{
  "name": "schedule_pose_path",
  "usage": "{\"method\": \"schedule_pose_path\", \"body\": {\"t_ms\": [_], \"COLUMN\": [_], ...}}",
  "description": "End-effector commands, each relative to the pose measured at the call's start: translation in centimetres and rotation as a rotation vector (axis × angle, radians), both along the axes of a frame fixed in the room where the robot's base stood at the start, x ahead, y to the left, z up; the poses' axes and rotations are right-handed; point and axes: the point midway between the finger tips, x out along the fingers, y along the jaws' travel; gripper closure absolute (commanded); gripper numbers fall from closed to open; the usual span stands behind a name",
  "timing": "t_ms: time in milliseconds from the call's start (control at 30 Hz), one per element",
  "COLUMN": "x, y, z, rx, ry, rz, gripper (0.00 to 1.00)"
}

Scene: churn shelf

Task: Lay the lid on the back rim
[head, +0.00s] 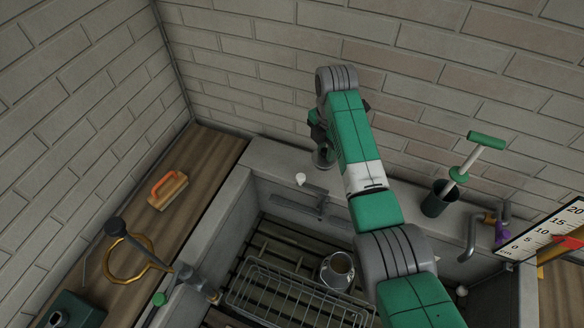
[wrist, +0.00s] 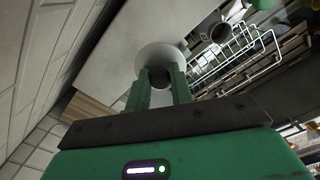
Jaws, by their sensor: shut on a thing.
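The lid (wrist: 160,55) is a pale grey disc in the wrist view, with a dark knob between the fingertips. My gripper (wrist: 161,78) is shut on that knob. In the head view the lid (head: 322,160) shows as a small grey disc under my wrist, partly hidden by my arm. It is at the back rim (head: 265,156), a pale stone ledge along the brick wall. Whether the lid touches the ledge or hangs just above it, I cannot tell. The rim also fills the upper middle of the wrist view (wrist: 115,62).
A metal churn (head: 338,272) stands open in the basin beside a wire rack (head: 275,290). A small white knob (head: 300,178) sits on the rim near the lid. A dark pot with a green-handled plunger (head: 437,200) stands on the rim to the right. A brush (head: 167,190) lies left.

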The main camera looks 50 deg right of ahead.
Motion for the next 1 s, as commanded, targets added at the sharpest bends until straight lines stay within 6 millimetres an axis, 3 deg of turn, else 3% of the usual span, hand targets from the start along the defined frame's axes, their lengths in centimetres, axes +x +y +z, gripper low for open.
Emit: {"method": "schedule_pose_path", "body": {"t_ms": [167,433,667,900,1000], "x": [-0.5,-0.4,-0.3,-0.4,-0.3], "y": [-0.7,-0.6,-0.6,-0.6,-0.6], "z": [0.3,-5.0,-6.1,-9.7,-9.7], "rx": [0.001,0.003,0.001,0.001,0.0], "ry": [0.002,0.002,0.001,0.002,0.0], "rz": [0.028,0.028,0.027,0.027,0.027], "gripper": [1.0,1.0,1.0,1.0,1.0]}}
